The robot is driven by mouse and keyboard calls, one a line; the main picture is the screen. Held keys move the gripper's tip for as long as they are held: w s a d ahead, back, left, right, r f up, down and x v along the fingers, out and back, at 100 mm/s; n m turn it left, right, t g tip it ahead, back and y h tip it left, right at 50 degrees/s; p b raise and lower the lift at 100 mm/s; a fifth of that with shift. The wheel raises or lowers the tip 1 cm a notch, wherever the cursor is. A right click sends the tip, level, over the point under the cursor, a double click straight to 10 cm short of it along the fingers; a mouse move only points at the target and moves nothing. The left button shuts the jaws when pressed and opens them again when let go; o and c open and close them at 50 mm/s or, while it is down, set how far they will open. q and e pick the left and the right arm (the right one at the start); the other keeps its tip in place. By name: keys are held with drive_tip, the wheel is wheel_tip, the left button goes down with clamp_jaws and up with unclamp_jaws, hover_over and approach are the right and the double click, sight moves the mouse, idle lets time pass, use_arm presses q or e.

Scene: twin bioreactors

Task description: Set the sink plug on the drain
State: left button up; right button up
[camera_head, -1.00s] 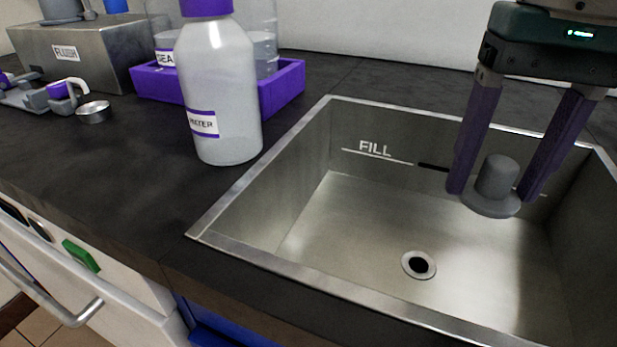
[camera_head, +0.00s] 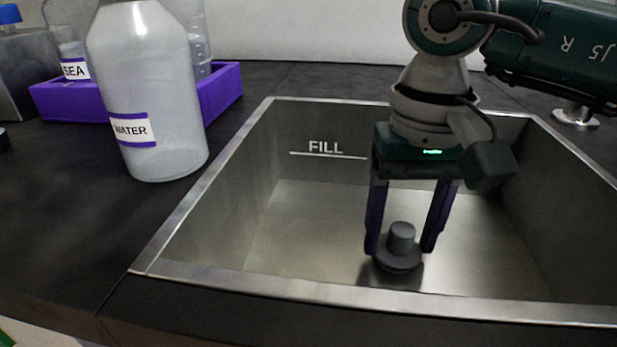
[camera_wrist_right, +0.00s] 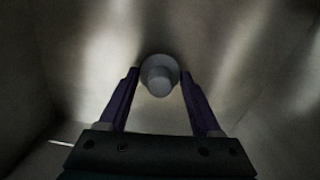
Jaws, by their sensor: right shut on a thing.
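The grey sink plug (camera_head: 401,234), a round disc with a knob on top, is upright low in the steel sink (camera_head: 300,225), near its front wall. My right gripper (camera_head: 401,250) reaches down into the sink with its purple fingers either side of the plug and is shut on it. The right wrist view shows the plug (camera_wrist_right: 158,76) between the fingertips (camera_wrist_right: 159,80). The drain is not visible in either current view. A dark shadow lies around the plug; I cannot tell whether it touches the sink floor. My left gripper is not in view.
A WATER bottle (camera_head: 150,95) stands on the dark counter left of the sink. Behind it is a purple rack (camera_head: 220,92) with a SEA bottle (camera_head: 73,60). A metal fixture (camera_head: 575,117) is behind the sink's right side. The sink's left floor is clear.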

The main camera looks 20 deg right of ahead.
sight(403, 228)
drive_tip(key=shift+f, duration=0.35)
drive_tip(key=shift+f, duration=0.2)
drive_tip(key=o, duration=1.3)
drive_tip(key=shift+r, duration=0.15)
drive_tip(key=shift+o, duration=0.2)
drive_tip(key=shift+r, duration=0.25)
wheel_tip(403, 228, up, 11)
drive_tip(key=shift+f+p, duration=0.1)
drive_tip(key=shift+p, duration=1.15)
drive_tip(key=shift+r, duration=0.5)
